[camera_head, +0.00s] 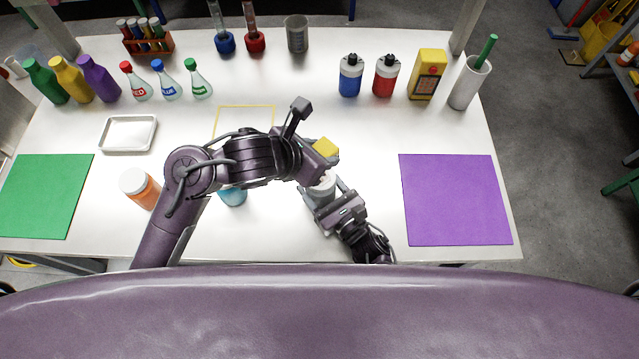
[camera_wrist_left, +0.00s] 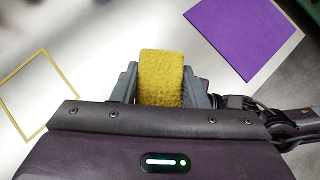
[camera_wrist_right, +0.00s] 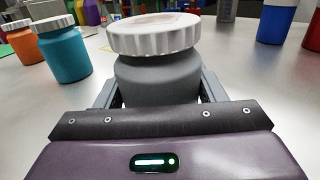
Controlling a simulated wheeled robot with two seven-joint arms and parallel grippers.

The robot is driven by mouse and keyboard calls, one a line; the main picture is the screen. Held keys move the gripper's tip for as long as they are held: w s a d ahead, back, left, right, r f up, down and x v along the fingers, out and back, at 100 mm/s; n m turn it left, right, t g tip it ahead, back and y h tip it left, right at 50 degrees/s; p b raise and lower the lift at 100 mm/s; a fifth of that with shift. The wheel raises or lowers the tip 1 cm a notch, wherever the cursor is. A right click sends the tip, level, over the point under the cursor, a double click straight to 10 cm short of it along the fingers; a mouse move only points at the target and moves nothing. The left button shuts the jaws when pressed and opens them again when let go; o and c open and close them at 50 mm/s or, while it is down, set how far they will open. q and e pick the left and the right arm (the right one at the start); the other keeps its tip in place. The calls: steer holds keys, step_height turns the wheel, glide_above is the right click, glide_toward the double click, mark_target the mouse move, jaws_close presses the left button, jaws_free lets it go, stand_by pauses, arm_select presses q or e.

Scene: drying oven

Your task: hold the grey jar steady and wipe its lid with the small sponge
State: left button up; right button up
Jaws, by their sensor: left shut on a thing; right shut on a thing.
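The grey jar has a ribbed white lid (camera_wrist_right: 155,33) and a grey body (camera_wrist_right: 157,78), and stands upright in the right wrist view. My right gripper (camera_wrist_right: 158,92) is shut around the jar's body. In the head view the jar's lid (camera_head: 320,187) is partly hidden by my left gripper. A small yellow sponge (camera_wrist_left: 161,78) is held between the fingers of my left gripper (camera_wrist_left: 161,95). In the head view the sponge (camera_head: 326,147) is just above and beyond the lid; I cannot tell whether they touch. A faint brownish patch shows on the lid's top.
A teal jar (camera_head: 232,197) and an orange jar (camera_head: 140,188) stand left of the grey jar. A purple mat (camera_head: 455,200) lies right, a green mat (camera_head: 44,197) left. A yellow outlined square (camera_head: 244,107) is behind my left arm. Bottles stand along the back.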

mark_target(326, 178)
stand_by(0.5)
arm_select(q)
steer(key=shift+w+d+r, duration=0.1)
steer(key=shift+d+r, duration=0.5)
steer(key=shift+d, duration=0.3)
steer(key=shift+f, duration=3.65)
steer(key=shift+a+f, duration=0.15)
steer(key=shift+f, duration=0.4)
steer(key=shift+s+a, duration=0.15)
steer(key=shift+a, duration=0.65)
steer(key=shift+s+a, duration=0.1)
steer(key=shift+a, duration=0.7)
steer(key=shift+w+d+r, duration=0.15)
steer(key=shift+d, duration=1.75)
steer(key=shift+a+r, duration=0.15)
steer(key=shift+r, duration=3.8)
